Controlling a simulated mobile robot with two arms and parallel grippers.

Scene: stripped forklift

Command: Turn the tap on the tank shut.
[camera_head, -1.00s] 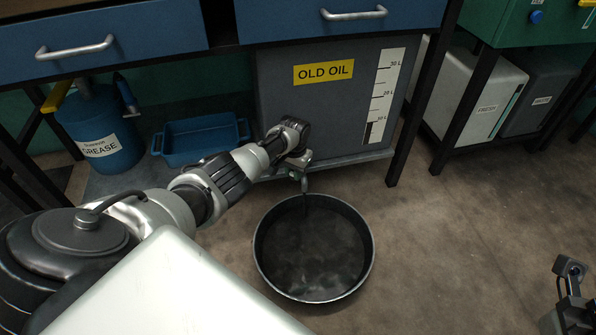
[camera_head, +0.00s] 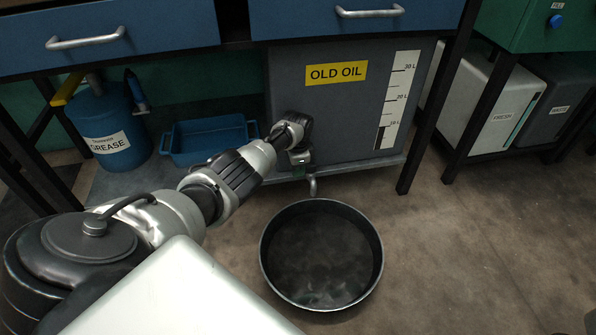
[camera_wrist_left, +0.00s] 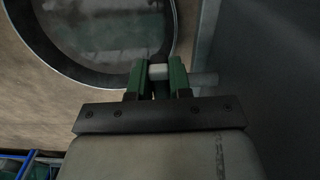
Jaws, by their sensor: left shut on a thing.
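The grey tank (camera_head: 340,120) labelled OLD OIL stands under the blue bench. My left gripper (camera_head: 300,168) is at the tap, with the fingers mostly hidden by the wrist in the head view. In the left wrist view its green fingers (camera_wrist_left: 158,75) are shut on a pale tap handle (camera_wrist_left: 158,71). A grey pipe (camera_wrist_left: 206,80) runs right from there towards the tank. No dark stream shows below the spout. My right gripper is not in view.
A round dark pan (camera_head: 375,275) stands on the floor below the tap, with dark liquid inside. A blue tray (camera_head: 205,160) and a grease can (camera_head: 105,150) are left of the tank. A bench leg (camera_head: 420,155) stands to its right. Floor to the right is clear.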

